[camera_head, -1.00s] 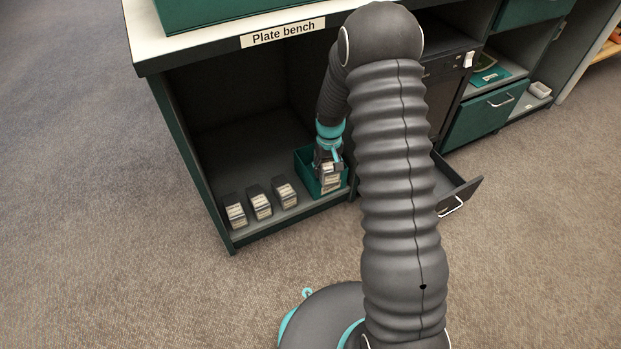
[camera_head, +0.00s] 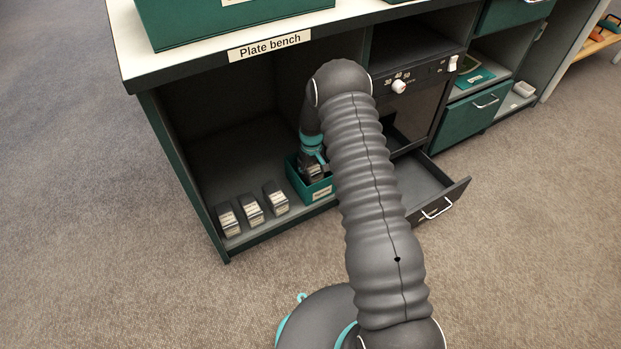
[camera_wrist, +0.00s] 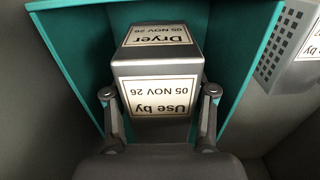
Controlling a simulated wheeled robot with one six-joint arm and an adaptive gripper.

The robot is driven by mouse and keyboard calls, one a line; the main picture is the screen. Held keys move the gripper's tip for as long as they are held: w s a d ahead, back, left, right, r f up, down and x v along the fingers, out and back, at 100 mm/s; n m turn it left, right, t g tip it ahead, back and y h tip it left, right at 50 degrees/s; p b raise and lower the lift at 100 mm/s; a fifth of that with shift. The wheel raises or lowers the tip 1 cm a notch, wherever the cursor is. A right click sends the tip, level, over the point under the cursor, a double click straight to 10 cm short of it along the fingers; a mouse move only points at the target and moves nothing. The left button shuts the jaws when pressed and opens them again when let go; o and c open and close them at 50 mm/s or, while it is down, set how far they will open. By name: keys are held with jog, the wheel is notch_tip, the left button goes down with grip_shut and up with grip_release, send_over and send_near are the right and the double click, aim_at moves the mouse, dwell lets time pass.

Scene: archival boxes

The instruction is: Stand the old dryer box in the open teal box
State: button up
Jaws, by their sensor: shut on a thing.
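The dryer box (camera_wrist: 158,70) is dark grey with white labels reading "Dryer 05 NOV 26" and "Use by 05 NOV 26". My gripper (camera_wrist: 160,105) is shut on it, one finger on each side. In the head view my gripper (camera_head: 314,168) is down at the open teal box (camera_head: 318,191), which stands on the low shelf. The dryer box is within the teal box's walls; the wrist view shows the teal wall (camera_wrist: 75,60) around it. Whether its base touches the teal box's floor is hidden.
Three similar grey boxes (camera_head: 251,208) stand in a row on the shelf, left of the teal box. A perforated grey holder with a label (camera_wrist: 285,50) is at the right in the wrist view. An open drawer (camera_head: 437,203) juts out at the right. The bench top (camera_head: 205,50) overhangs the shelf.

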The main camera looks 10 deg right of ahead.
jog(key=shift+f, duration=1.8)
jog(key=shift+f, duration=0.15)
jog(key=o, duration=1.4)
notch_tip(320, 180, up, 12)
jog(key=shift+r+p, duration=0.15)
jog(key=shift+p, duration=0.15)
